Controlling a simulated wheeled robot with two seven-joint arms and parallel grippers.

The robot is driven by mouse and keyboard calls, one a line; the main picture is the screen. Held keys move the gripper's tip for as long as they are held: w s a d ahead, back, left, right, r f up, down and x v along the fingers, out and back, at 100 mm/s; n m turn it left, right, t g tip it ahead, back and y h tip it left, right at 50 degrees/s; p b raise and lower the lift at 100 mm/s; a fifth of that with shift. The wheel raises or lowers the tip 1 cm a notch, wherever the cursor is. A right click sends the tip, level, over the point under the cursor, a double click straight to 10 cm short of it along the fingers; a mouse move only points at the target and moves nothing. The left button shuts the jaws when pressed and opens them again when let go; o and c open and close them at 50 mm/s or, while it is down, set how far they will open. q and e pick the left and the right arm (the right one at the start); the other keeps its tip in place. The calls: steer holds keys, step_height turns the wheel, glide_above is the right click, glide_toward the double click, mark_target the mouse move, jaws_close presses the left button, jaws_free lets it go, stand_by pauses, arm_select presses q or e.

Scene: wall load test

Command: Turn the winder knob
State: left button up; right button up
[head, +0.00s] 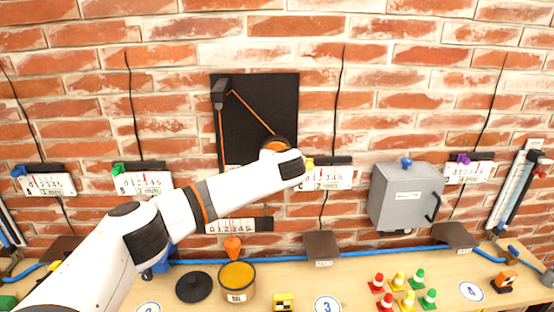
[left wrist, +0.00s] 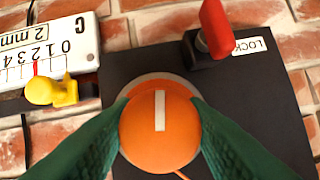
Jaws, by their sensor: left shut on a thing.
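The winder knob (left wrist: 160,128) is round and orange with a white line on its face, in the middle of the left wrist view. In that view the line stands nearly upright. My left gripper (left wrist: 160,108) has its two green fingers on either side of the knob, shut on it. In the head view an orange edge near the knob (head: 276,142) shows above my left arm, which hides the fingers. The knob sits on a black wall panel (head: 262,100). My right gripper is in neither view.
A red lever (left wrist: 215,28) beside a LOCK label stands close to the knob. A yellow peg (left wrist: 52,91) is on gauge C (left wrist: 50,45). A grey box (head: 405,195) hangs to the right. Cones, a tan pot (head: 237,295) and numbered discs occupy the bench.

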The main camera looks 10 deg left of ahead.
arm_select(q)
steer(key=m+y, duration=0.2)
steer(key=m, duration=0.1)
steer(key=shift+f, duration=0.15)
steer(key=m+y, duration=0.2)
steer(key=shift+m, duration=0.4)
steer(key=m+y, duration=0.1)
steer(key=m, duration=0.1)
steer(key=shift+m, duration=0.4)
steer(key=shift+m+t+y, duration=0.7)
steer(key=shift+m+y, duration=0.1)
steer(key=shift+m, duration=0.8)
steer(key=o, duration=0.9)
